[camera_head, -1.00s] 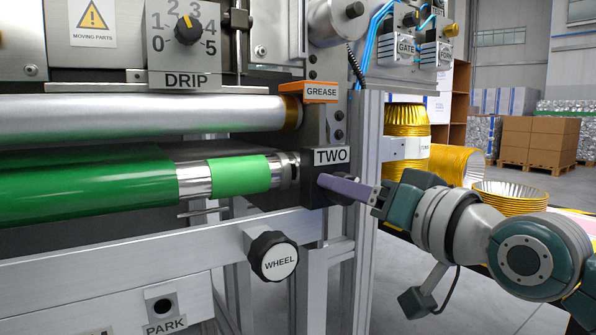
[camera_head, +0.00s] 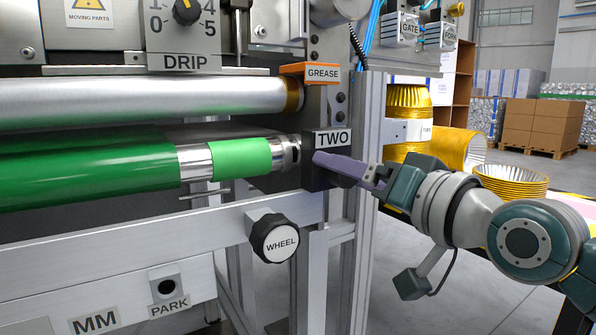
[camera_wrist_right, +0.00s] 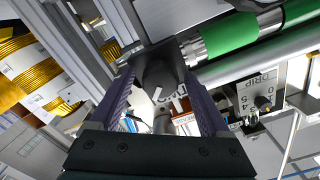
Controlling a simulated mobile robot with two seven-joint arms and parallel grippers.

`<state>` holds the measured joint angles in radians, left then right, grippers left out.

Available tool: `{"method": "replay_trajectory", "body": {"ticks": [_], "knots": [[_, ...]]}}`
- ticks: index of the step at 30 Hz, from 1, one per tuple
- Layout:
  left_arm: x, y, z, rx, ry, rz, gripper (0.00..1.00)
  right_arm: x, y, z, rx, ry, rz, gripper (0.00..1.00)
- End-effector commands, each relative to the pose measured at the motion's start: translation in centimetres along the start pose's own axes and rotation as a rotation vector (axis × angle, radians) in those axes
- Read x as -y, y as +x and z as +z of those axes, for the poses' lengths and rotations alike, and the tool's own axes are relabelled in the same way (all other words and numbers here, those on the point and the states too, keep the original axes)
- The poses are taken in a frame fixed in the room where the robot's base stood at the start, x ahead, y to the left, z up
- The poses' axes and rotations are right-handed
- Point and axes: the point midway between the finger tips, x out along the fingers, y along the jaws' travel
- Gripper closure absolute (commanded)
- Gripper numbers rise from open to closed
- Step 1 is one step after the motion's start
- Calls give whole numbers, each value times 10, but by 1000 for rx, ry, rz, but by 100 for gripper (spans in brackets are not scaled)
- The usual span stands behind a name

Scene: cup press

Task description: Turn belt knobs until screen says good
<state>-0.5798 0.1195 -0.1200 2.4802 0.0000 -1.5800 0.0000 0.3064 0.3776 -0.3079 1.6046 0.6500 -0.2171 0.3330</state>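A dark block labelled TWO (camera_head: 333,139) sits at the right end of the green roller. My right gripper (camera_head: 320,162) reaches in from the right, its purple fingers at the block's face. In the right wrist view the fingertips of my right gripper (camera_wrist_right: 158,76) stand apart, one on each side of a dark knob-like part (camera_wrist_right: 158,68). I cannot tell whether they press on it. In the head view the fingers hide this part. A black knob labelled WHEEL (camera_head: 275,241) is on the lower frame, clear of my gripper. No screen and no left gripper show.
A green belt roller (camera_head: 90,165) and a silver roller (camera_head: 190,103) run left. An orange GREASE label (camera_head: 309,73) is above the block. A DRIP dial (camera_head: 186,12) is at the upper left.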

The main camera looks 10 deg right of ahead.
Motion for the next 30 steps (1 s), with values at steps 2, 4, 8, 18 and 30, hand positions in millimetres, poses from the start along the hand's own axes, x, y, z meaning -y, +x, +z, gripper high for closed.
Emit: {"method": "replay_trajectory", "body": {"ticks": [2,4,8,18,30], "knots": [[1,0,0,0,2,-2,100,0,0,0,0,0,0,19],[1,0,0,1,4,-3,100,0,0,0,0,0,0,19],[1,-1,0,1,5,-4,100,0,-2,0,0,0,0,19],[2,-22,-7,1,5,-4,100,2,-54,-2,5,-1,1,19],[0,-31,-10,0,-3,2,100,0,-98,-1,0,0,0,19]]}}
